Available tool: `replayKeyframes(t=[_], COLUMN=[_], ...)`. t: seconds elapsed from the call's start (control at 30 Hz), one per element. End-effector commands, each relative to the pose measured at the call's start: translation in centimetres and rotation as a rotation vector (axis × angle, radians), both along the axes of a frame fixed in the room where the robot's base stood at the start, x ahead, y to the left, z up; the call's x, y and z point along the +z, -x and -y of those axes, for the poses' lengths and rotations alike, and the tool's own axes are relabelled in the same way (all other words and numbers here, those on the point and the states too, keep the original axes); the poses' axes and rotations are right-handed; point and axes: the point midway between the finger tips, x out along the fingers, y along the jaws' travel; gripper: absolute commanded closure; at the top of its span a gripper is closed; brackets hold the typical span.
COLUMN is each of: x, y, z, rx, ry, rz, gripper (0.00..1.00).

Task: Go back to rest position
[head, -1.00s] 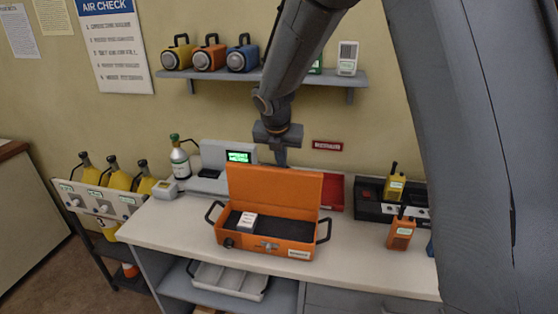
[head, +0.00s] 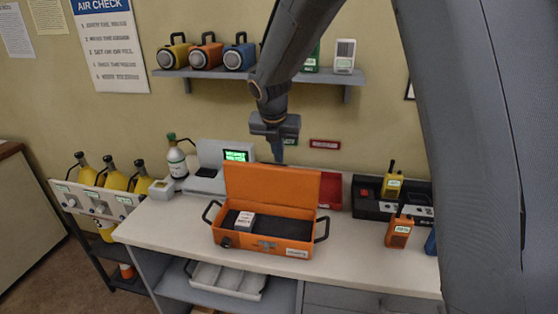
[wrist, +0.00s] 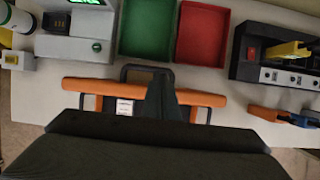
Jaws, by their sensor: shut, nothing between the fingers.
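My gripper (head: 278,158) is shut and empty in the head view. It hangs fingers down, above the raised lid of the orange case (head: 270,190). The case stands open on the white counter, and a small white box (head: 244,219) lies in its dark interior, left of the middle. In the wrist view the dark gripper body covers most of the case, leaving its orange edge (wrist: 85,84) and a handle in sight. My arm reaches down from the top of the head view.
Orange (head: 399,231) and yellow (head: 392,185) radios stand at right. A green tray (wrist: 147,30) and a red tray (wrist: 203,35) lie behind the case. The counter's front left (head: 160,228) is clear.

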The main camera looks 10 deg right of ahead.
Motion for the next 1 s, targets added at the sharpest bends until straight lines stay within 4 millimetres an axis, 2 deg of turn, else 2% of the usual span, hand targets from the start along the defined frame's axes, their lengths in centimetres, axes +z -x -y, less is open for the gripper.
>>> replayKeyframes(t=[0.3, 0.47, 0.57, 0.67, 1.0], x=[4.1, 4.8, 4.6, 3.8, 0.2], y=[1.5, 2.1, 2.9, 4.4, 11.6], z=[-0.5, -0.5, 0.2, 1.4, 6.1], rx=[-0.001, -0.018, -0.106, -0.284, -1.129], ry=[-0.001, -0.007, -0.046, -0.120, -0.434], rz=[0.002, 0.000, 0.002, 0.005, 0.027], gripper=[1.00, 1.00, 1.00, 1.00, 1.00])
